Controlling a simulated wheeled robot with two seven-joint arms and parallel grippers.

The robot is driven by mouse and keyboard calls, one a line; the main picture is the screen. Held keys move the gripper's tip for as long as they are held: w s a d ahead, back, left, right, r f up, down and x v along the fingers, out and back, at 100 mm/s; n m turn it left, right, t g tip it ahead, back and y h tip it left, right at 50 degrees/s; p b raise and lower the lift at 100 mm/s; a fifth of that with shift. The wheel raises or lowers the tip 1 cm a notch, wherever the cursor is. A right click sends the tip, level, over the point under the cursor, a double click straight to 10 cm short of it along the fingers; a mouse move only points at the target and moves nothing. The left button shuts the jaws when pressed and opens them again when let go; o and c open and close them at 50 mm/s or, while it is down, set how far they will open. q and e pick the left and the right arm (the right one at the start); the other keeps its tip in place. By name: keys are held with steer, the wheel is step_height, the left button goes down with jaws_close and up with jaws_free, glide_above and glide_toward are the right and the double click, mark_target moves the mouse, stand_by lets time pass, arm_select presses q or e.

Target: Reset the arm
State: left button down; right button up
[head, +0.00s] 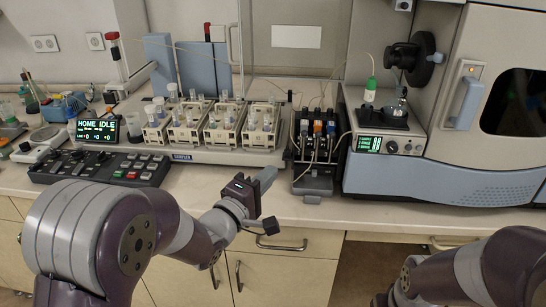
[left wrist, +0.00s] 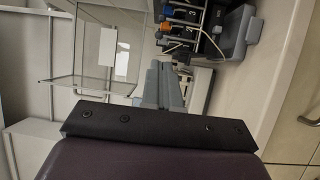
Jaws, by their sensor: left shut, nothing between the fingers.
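My left gripper (head: 265,180) is shut and empty in the head view. It hangs above the front edge of the bench, in front of the sampler racks and left of the pump. In the left wrist view its grey fingers (left wrist: 161,82) lie together with nothing between them. My right arm comes in at the lower right of the head view, low in front of the bench. Its gripper is not clearly visible.
The bench (head: 230,188) carries a control panel (head: 98,169), a sampler with vial racks (head: 216,125), a pump with coloured parts (head: 316,150) and a large spectrometer (head: 450,175). A display (head: 98,130) reads "HOME IDLE". The bench's front strip is mostly clear.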

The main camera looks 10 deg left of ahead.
arm_select(q)
steer(key=s+a+f+m+g+y+p, duration=0.1)
steer(key=s+a+f+m+g+y, duration=0.1)
steer(key=a+f+m+g+y, duration=0.3)
steer(key=s+a+f+m+g+y+p, duration=0.1)
steer(key=s+f+m+g, duration=0.15)
steer(key=f, duration=0.35)
steer(key=s+a+r+m+g+p, duration=0.1)
steer(key=s+g+p, duration=0.1)
steer(key=s, duration=0.4)
steer(key=s+a+r+m+g+y+p, duration=0.1)
steer(key=s+a+m+g+p, duration=0.1)
steer(key=s, duration=0.3)
steer(key=s+a+r+m+g+y+p, duration=0.1)
steer(key=s+a+r+m+g+p, duration=0.1)
steer(key=s, duration=0.4)
steer(key=shift+s+g+p, duration=0.3)
steer(key=shift+g+p, duration=0.5)
steer(key=shift+g, duration=0.05)
